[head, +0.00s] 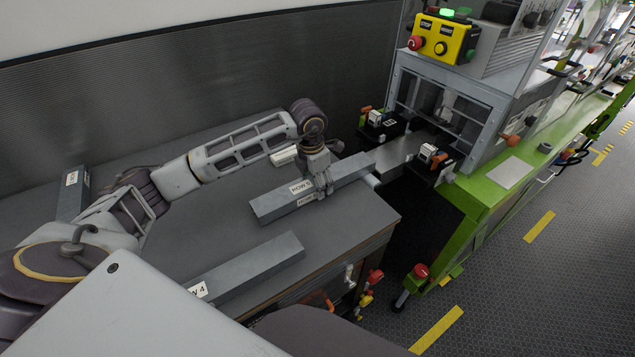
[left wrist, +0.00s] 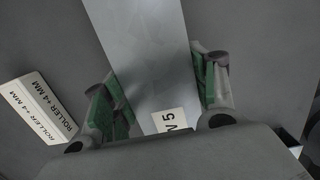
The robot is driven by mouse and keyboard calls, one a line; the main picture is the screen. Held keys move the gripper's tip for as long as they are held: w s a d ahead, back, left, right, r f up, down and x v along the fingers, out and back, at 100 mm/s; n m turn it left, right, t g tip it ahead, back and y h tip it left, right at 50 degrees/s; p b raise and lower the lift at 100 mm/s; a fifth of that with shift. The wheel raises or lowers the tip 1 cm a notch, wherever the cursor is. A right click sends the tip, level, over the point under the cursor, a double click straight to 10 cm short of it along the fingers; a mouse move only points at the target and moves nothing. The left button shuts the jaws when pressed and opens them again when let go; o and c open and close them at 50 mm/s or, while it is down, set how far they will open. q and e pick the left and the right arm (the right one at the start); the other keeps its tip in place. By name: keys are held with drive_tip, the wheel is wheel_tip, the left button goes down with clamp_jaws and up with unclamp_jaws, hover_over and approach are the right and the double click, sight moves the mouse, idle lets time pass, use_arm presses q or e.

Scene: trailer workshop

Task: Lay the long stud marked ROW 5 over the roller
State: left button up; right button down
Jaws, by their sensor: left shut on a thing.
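The long grey stud marked ROW 5 (head: 275,205) lies lengthwise near the right part of the grey table, its white label facing up. My left gripper (head: 322,188) comes down from above and is shut across the stud near its middle. In the left wrist view the green-padded fingers stand on both sides of the stud (left wrist: 145,55), close to the label ending in 5. A pale roller end (head: 372,181) shows at the table's right edge, beside the stud's far end. I cannot tell whether the stud touches it. My right gripper is out of view.
A white block marked ROLLER +4 MM (left wrist: 40,108) lies beside the stud. A stud marked 4 (head: 250,268) lies nearer on the table (head: 225,230), another labelled piece (head: 73,195) at far left. A green-framed machine (head: 480,195) stands right, across a dark gap.

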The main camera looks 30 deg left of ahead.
use_arm(q)
drive_tip(key=shift+f, duration=0.2)
idle(0.3)
drive_tip(key=o, duration=1.3)
drive_tip(key=shift+s+a+r, duration=0.1)
drive_tip(key=shift+s+r, duration=0.1)
drive_tip(key=shift+r, duration=1.8)
drive_tip(key=shift+s+a+r, duration=0.15)
drive_tip(key=shift+s+r, duration=0.1)
drive_tip(key=shift+r, duration=1.7)
drive_tip(key=shift+s+a+r, duration=0.1)
drive_tip(key=shift+s+r, duration=0.1)
drive_tip(key=shift+r, duration=1.8)
drive_tip(key=shift+f, duration=0.1)
